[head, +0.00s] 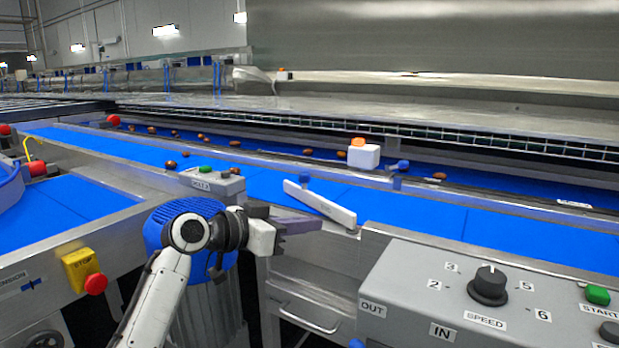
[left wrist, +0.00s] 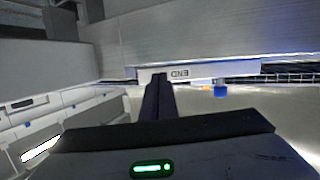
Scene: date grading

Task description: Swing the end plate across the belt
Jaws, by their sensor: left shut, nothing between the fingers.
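The end plate (head: 322,205) is a pale bar in the head view, standing slantwise over the near edge of the blue belt (head: 420,219). Its near end is by the belt's near rail and its far end points up and left. A blue knob (head: 305,178) shows by its far half. In the left wrist view the plate (left wrist: 215,71) carries an upside-down END label, beyond my fingers. My left gripper (head: 316,224) is shut and empty, just left of the plate's near end; it also shows in the left wrist view (left wrist: 160,78). I cannot tell whether it touches the plate. My right gripper is out of view.
A grey control box (head: 400,280) with a speed dial stands at the front right. A smaller box with a green button (head: 206,169) sits on the rail at left. A white block (head: 363,157) with an orange top stands behind the belt. Several brown dates lie on the far belt.

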